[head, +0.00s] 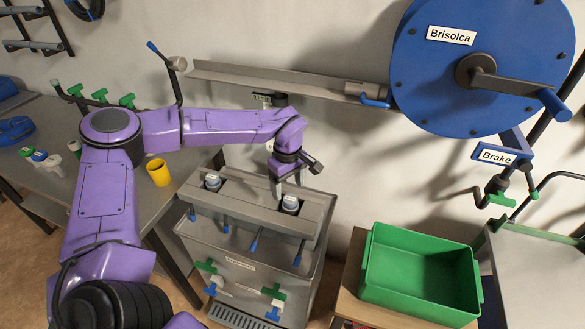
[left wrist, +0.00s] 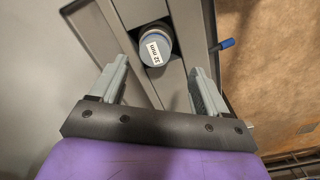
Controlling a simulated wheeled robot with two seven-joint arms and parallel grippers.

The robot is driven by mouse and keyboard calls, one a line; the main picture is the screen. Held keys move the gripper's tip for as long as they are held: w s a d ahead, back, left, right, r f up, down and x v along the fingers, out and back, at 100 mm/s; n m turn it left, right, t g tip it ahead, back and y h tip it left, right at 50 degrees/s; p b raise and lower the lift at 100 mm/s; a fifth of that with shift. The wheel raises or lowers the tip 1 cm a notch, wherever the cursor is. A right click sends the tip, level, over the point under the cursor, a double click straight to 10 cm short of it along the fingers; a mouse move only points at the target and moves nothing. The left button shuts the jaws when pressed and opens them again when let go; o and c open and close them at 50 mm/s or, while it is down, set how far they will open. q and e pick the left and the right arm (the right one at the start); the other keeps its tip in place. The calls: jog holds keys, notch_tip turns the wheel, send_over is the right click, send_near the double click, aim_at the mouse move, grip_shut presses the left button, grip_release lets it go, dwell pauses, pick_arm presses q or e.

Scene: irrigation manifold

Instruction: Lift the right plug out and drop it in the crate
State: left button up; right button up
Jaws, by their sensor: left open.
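The right plug (head: 290,204) is a short grey-blue cylinder with a pale label, seated in a recess in the top of the grey manifold box (head: 262,207). In the left wrist view a plug (left wrist: 155,48) labelled "32 mm", apparently the same one, shows beyond and between my fingertips. My left gripper (head: 284,184) points down just behind and above the right plug; it is open and empty, with both fingers (left wrist: 158,84) in the left wrist view. The green crate (head: 418,306) stands open at the lower right and looks empty. My right gripper is not in view.
The left plug (head: 212,182) sits in the same box. Blue-tipped levers (head: 254,243) stick out along its front. A blue reel (head: 475,65) and a grey trough (head: 280,82) are behind. A yellow cup (head: 158,173) stands on the left bench.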

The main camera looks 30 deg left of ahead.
aim_at(290, 198)
pick_arm(q)
jog(key=f, duration=0.2)
jog(key=w+f, duration=0.1)
jog(key=f, duration=0.2)
jog(key=shift+w+f+p, duration=0.1)
jog(key=shift+f+p, duration=0.25)
jog(key=shift+s+r, duration=0.1)
jog(key=shift+s, duration=0.2)
jog(key=shift+w, duration=0.2)
jog(key=c, duration=1.1)
jog(key=shift+o, duration=0.2)
jog(key=shift+s, duration=0.1)
jog(key=shift+c, duration=1)
jog(key=shift+r+p, duration=2.95)
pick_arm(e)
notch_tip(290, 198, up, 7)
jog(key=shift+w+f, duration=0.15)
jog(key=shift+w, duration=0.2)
pick_arm(q)
jog(key=shift+r, duration=0.1)
